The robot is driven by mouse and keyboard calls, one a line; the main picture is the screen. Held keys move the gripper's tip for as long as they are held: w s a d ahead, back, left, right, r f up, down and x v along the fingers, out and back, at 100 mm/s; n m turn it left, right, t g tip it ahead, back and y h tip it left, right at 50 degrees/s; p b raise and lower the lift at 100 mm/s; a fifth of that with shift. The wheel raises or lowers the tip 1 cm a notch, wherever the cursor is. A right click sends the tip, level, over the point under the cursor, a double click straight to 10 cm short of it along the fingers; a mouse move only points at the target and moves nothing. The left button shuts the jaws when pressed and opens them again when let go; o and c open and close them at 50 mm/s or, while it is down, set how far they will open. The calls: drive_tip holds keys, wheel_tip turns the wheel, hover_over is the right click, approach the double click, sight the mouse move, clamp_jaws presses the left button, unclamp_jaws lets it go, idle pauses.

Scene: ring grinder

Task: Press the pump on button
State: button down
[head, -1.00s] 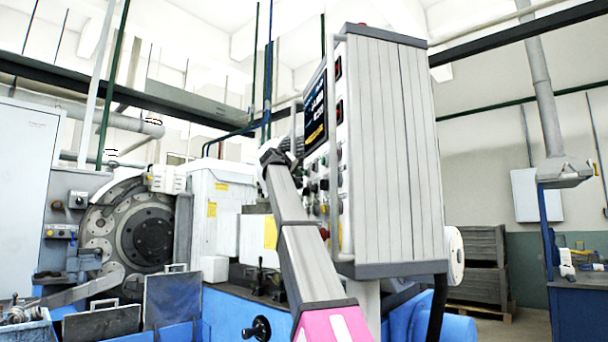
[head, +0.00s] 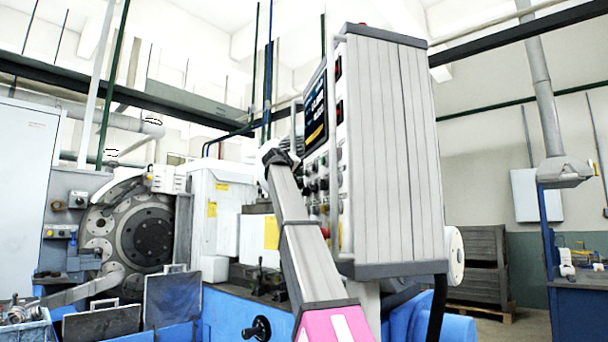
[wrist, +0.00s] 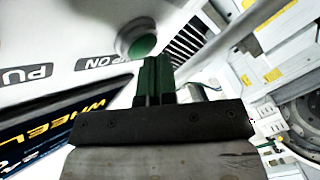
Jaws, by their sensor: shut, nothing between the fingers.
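The green button (wrist: 142,46) sits in a pale round collar on the grey-white panel, at the upper middle of the wrist view. In the head view my arm reaches up to the button side of the control cabinet (head: 390,150); the green button cannot be singled out there.
A screen (head: 315,112) is on the cabinet's face, with several buttons and knobs (head: 321,180) below it. In the wrist view a dark display (wrist: 85,125) lies left of my gripper. The grinder with its large round plate (head: 148,238) stands left.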

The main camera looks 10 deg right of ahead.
drive_tip(key=shift+d, duration=0.15)
idle(0.3)
drive_tip(key=shift+a, duration=0.9)
drive_tip(key=shift+s+a, duration=0.15)
drive_tip(key=shift+a, duration=2.35)
drive_tip(key=shift+f, duration=0.1)
